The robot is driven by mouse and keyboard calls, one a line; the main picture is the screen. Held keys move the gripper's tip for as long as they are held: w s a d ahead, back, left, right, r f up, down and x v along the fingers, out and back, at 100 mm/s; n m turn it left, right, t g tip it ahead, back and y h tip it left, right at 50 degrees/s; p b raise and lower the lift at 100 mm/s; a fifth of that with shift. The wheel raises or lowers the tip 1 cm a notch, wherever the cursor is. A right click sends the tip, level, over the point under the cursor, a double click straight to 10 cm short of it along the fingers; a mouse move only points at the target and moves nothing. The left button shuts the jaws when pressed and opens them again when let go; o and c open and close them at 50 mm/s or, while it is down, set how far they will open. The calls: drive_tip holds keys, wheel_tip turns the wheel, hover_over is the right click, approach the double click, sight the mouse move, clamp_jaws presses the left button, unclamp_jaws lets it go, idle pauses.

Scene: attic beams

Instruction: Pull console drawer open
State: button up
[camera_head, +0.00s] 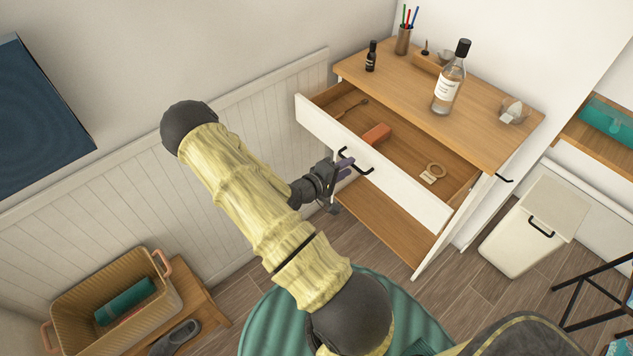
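The console (480,130) has a wooden top and white sides, and stands against the wall at the upper right. Its drawer (405,175) is pulled well out, so the wooden inside shows. The white drawer front (410,190) has a black bar handle (365,169). My gripper (344,166) is at the left end of this handle, in front of the drawer front. Its dark fingers overlap the handle in the picture. I cannot tell whether they close around it. In the drawer lie a red-orange block (376,134), a tape roll (436,169) and a thin dark tool (353,107).
A bottle (448,90), a small dark bottle (371,57) and a pen cup (403,40) stand on the console top. A white bin (530,230) is at the right. A basket (75,305) sits on a low wooden stand (195,300) at the lower left.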

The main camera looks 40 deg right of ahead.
drive_tip(key=v, duration=1.5)
drive_tip(key=shift+a, duration=0.35)
drive_tip(key=shift+s+r, duration=0.1)
drive_tip(key=w+a+r+m+t+y+p, duration=0.1)
drive_tip(key=w+a+r+t+y+p, duration=0.15)
drive_tip(key=a+y, duration=0.35)
drive_tip(key=w+a+r+m+t+y+p, duration=0.1)
drive_tip(key=w+a+r+y+p, duration=0.1)
drive_tip(key=w+a+r+y, duration=0.3)
drive_tip(key=s+a+r+g+y+p, duration=0.1)
drive_tip(key=s+r+y, duration=0.1)
drive_tip(key=s+r, duration=0.3)
drive_tip(key=s+a+r+n+g+y+p, duration=0.1)
drive_tip(key=s+r+y, duration=0.1)
drive_tip(key=s+r, duration=0.4)
wheel_tip(320, 180, up, 2)
drive_tip(key=shift+s+a+r+y+p, duration=0.1)
drive_tip(key=shift+s+a+y+p, duration=0.1)
drive_tip(key=shift+a+y+p, duration=0.15)
